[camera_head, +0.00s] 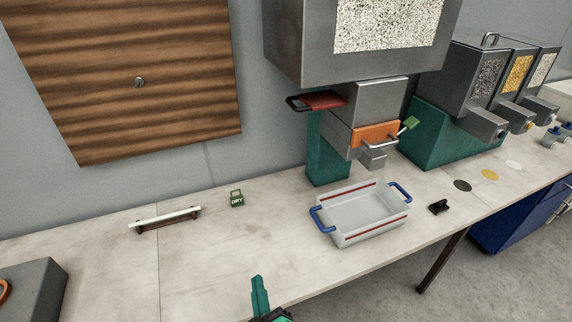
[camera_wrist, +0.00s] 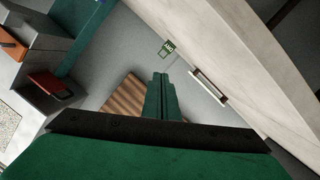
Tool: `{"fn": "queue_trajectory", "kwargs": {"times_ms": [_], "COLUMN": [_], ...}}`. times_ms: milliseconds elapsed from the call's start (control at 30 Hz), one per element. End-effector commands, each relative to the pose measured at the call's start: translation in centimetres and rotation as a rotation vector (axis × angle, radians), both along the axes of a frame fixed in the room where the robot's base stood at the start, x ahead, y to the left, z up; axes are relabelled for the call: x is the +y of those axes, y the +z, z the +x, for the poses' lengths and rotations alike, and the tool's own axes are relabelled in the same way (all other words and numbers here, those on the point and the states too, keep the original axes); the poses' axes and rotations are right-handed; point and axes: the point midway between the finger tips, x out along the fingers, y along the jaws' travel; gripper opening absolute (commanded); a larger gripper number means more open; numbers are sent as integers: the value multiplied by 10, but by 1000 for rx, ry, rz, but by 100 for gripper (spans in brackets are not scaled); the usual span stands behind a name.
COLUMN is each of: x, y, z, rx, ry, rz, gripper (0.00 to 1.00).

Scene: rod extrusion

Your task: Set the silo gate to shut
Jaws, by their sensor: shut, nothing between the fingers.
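The grey silo (camera_head: 350,62) with a speckled pellet window hangs above the bench at upper middle. A red slide plate (camera_head: 320,100) with a black loop handle sticks out from its left side; the plate also shows in the wrist view (camera_wrist: 48,83). Lower down, an orange plate (camera_head: 376,133) with a pale handle and a green tab sits on the front of the outlet. I cannot tell which of the two is the silo gate. My gripper (camera_head: 258,283) is shut and empty near the bench's front edge, well away from both; its fingers show in the wrist view (camera_wrist: 162,88).
A clear bin (camera_head: 362,232) with blue handles stands below the outlet. A green DRY tag (camera_head: 237,199) and a pale rod on a rack (camera_head: 166,217) lie to the left. A small black piece (camera_head: 439,207) is right of the bin. Three hoppers (camera_head: 477,75) stand at right.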

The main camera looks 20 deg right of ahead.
Motion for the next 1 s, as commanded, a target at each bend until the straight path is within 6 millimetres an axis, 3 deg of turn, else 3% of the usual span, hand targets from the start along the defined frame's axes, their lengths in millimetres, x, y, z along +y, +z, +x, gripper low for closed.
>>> {"fn": "queue_trajectory", "kwargs": {"times_ms": [33, 200, 500, 800, 1000], "x": [-6, -25, -60, -91, -107], "y": [14, 53, 141, 248, 315], "z": [17, 62, 126, 163, 171], "rx": [-12, -10, -7, 1, 9], "ry": [-2, -2, 3, 10, 15], "rz": [-30, -141, -341, -548, -673], "gripper": [0, 0, 0, 0, 0]}}
